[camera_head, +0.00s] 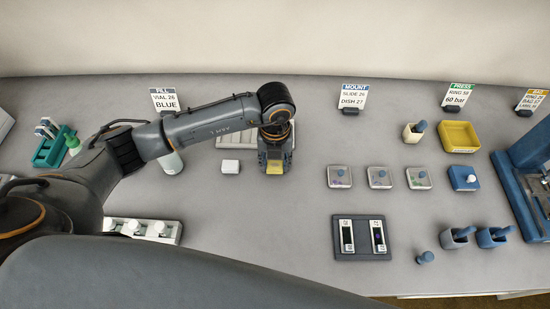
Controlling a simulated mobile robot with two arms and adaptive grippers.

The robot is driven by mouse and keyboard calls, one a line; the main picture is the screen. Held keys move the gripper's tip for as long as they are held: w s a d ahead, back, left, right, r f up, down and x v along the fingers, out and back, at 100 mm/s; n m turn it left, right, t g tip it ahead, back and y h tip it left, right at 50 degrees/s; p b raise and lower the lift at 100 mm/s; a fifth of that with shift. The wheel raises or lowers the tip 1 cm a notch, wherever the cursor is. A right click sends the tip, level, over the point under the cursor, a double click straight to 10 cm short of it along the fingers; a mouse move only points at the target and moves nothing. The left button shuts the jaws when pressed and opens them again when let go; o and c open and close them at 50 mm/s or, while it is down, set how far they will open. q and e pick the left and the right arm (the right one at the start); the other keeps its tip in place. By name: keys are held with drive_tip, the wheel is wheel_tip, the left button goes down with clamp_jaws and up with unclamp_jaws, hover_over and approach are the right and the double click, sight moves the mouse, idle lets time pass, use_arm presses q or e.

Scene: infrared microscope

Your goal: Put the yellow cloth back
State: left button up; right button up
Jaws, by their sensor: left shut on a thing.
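My left gripper (275,158) points down over the middle-left of the table and is shut on the yellow cloth (275,168). Only a small yellow part of the cloth shows below the fingers; the gripper hides the rest. I cannot tell whether the cloth touches the table. My right gripper is not in view.
A small white block (231,167) lies just left of the gripper, and a white tray (237,140) is behind it. A dark holder with two slides (361,238), several lidded dishes (379,177) and a yellow tray (459,136) stand to the right. The table front centre is clear.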

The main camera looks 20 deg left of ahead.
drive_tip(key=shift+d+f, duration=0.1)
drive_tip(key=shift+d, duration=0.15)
use_arm(q)
drive_tip(key=shift+f, duration=0.25)
drive_tip(key=o, duration=1)
drive_tip(key=shift+r, duration=0.1)
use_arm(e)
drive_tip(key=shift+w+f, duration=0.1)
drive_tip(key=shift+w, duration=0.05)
